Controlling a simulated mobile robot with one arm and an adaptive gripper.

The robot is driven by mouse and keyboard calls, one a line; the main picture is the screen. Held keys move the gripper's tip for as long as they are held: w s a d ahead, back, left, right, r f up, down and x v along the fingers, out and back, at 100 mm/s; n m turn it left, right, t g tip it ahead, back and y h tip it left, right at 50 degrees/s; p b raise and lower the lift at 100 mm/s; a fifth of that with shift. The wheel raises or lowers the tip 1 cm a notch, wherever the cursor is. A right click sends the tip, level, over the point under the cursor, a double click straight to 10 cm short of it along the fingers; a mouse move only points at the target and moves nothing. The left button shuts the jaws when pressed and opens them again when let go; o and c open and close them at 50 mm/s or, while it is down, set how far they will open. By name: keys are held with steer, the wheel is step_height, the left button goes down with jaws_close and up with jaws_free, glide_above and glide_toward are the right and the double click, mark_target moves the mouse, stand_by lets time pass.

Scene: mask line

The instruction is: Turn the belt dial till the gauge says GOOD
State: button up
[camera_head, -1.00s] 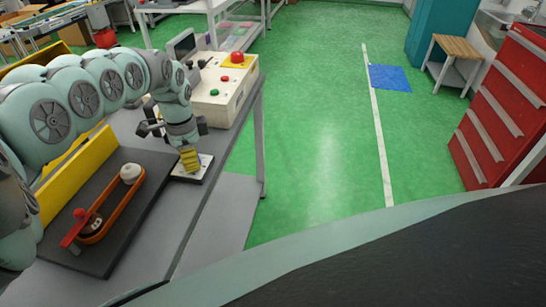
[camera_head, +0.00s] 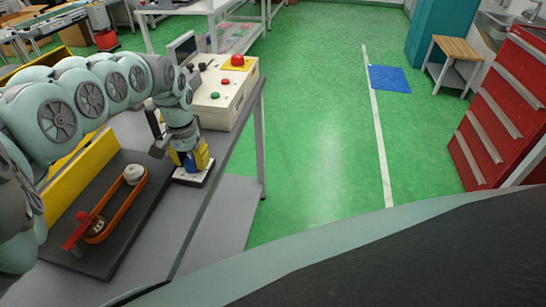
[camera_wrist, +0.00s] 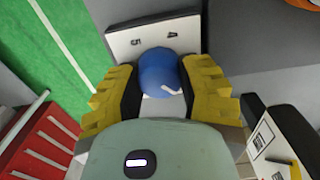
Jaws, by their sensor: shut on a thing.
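The belt dial (camera_wrist: 157,72) is a round blue knob with a white pointer line, standing on a white plate (camera_wrist: 120,42) marked with the numerals 5 and 4. My gripper (camera_wrist: 163,85) has its yellow fingers shut on the dial, one on each side. In the head view my gripper (camera_head: 190,160) is low over the same white plate (camera_head: 195,179), hiding most of the dial. The orange belt (camera_head: 124,215) runs around two pulleys on a dark board (camera_head: 98,253). A white, dark-framed panel (camera_wrist: 264,136) may be the gauge; I cannot read it.
A red lever (camera_head: 78,231) stands by the near pulley. A yellow wall (camera_head: 80,165) runs behind the board. A cream control box (camera_head: 222,98) with a red button (camera_head: 237,60) is beyond my gripper. Open green floor lies right of the table.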

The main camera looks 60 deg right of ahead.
steer(key=n+p, duration=0.1)
steer(key=n, duration=0.5)
steer(key=shift+n, duration=0.3)
steer(key=n+p, duration=0.2)
steer(key=n, duration=0.3)
steer(key=shift+n, duration=0.3)
steer(key=o, duration=1.3)
steer(key=shift+c, duration=0.2)
steer(key=shift+r, duration=0.1)
